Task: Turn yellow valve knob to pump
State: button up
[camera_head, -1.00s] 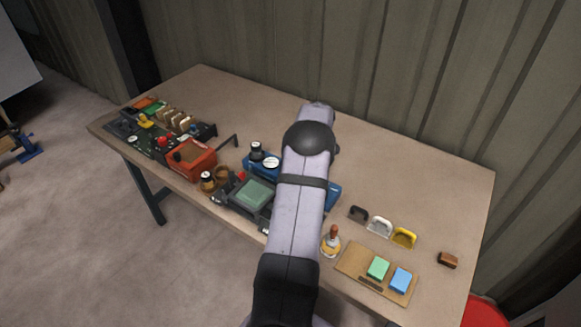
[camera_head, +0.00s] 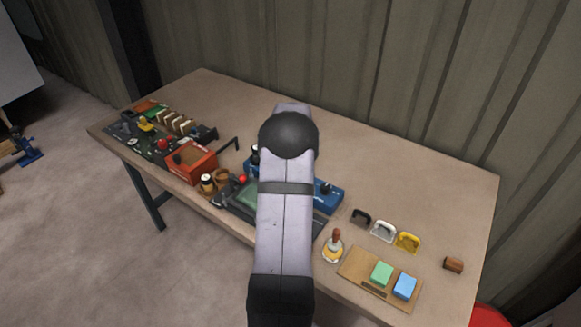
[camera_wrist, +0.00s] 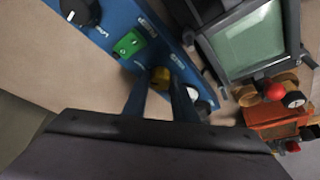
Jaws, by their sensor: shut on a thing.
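The yellow valve knob (camera_wrist: 159,74) sits on the blue panel (camera_wrist: 118,16) in the wrist view. My gripper (camera_wrist: 162,86) is shut on the knob, one finger on each side. The fingers hide much of the knob, so I cannot tell which mark it points to. Small white lettering on the panel is too blurred to read. In the head view my arm covers the knob and gripper; only the blue panel's right end (camera_head: 326,193) shows clearly.
On the panel are a black knob (camera_wrist: 80,10), a green switch (camera_wrist: 128,44) and a white-faced dial, partly hidden. A green-screened device (camera_wrist: 250,40) and an orange box (camera_head: 191,161) stand close by. A tan board (camera_head: 355,268) lies right. The table's back is clear.

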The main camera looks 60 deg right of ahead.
jog(key=shift+m, duration=0.7)
jog(key=o, duration=1)
jog(key=shift+o, duration=0.2)
jog(key=b+v, duration=0.2)
jog(key=v, duration=0.5)
jog(key=shift+r, duration=0.2)
jog(key=shift+w+a, duration=0.1)
